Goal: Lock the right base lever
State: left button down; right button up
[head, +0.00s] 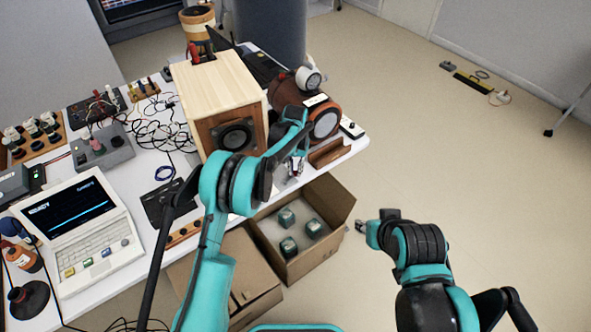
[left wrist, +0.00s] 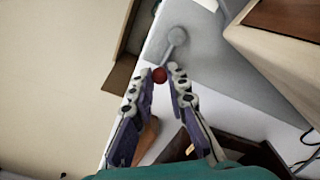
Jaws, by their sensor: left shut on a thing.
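The lever shows in the left wrist view as a grey arm (left wrist: 172,45) with a red ball knob (left wrist: 160,75), on a grey base plate (left wrist: 215,70). My left gripper (left wrist: 166,72) is shut on the red knob at its fingertips. In the head view, my left gripper (head: 296,167) is low beside the wooden speaker box (head: 215,85), near the table's edge; the lever there is mostly hidden by my arm. My right gripper (head: 361,227) is over the floor, away from the table; its fingers are too small to judge.
An open cardboard box (head: 335,195) with several green cubes stands below the table edge. A brown cylinder (head: 325,120) is right of the speaker. A laptop-like device (head: 75,230) and cables (head: 150,135) are on the left.

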aim_at(295, 172)
pick_arm(q)
jog(key=c, duration=1.5)
grip_release()
notch_tip(295, 172, up, 12)
